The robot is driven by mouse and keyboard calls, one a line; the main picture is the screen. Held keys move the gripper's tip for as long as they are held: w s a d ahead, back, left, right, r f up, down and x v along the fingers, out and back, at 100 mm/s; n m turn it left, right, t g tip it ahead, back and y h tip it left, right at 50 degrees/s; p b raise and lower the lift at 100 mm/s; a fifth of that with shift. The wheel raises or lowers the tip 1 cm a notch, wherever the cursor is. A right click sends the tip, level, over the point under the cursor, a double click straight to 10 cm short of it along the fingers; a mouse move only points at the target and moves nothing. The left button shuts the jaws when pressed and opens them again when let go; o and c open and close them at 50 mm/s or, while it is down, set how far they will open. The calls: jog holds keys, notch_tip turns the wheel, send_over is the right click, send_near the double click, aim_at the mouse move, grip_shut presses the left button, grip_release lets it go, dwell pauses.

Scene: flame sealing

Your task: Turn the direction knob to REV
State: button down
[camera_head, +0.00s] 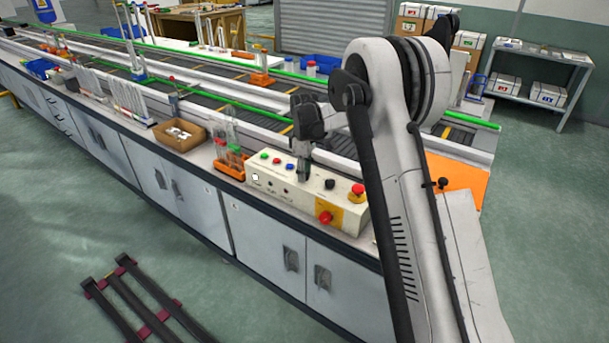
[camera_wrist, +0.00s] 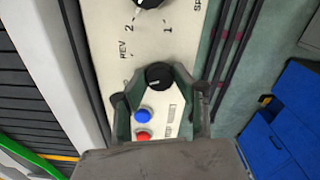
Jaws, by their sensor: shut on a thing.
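The direction knob (camera_wrist: 159,75) is a small black round knob on the cream panel of the control box (camera_head: 265,185). A small pale mark shows on the knob's top, but its exact direction is hard to read. The printed REV label (camera_wrist: 124,50) lies up and to the left of the knob in the wrist view. My gripper (camera_wrist: 160,80) is over the panel with its fingers on both sides of the knob, shut on it. In the head view my gripper (camera_head: 303,175) points down onto the box's top, and it hides the knob there.
Blue (camera_wrist: 142,116) and red (camera_wrist: 143,135) buttons sit close to my fingers. Another black knob (camera_wrist: 150,3) with labels 1 and 2 is further along. A red emergency stop (camera_head: 358,189) is at the box's right end. An orange rack (camera_head: 231,164) with bottles stands to its left.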

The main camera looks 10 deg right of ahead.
jog(key=m+b, duration=0.2)
jog(key=m, duration=0.3)
jog(key=shift+m+b, duration=0.9)
jog(key=shift+m, duration=1.6)
jog(key=c, duration=1.4)
grip_release()
jog(key=shift+r, duration=0.1)
notch_tip(320, 180, up, 12)
jog(key=shift+f, duration=0.1)
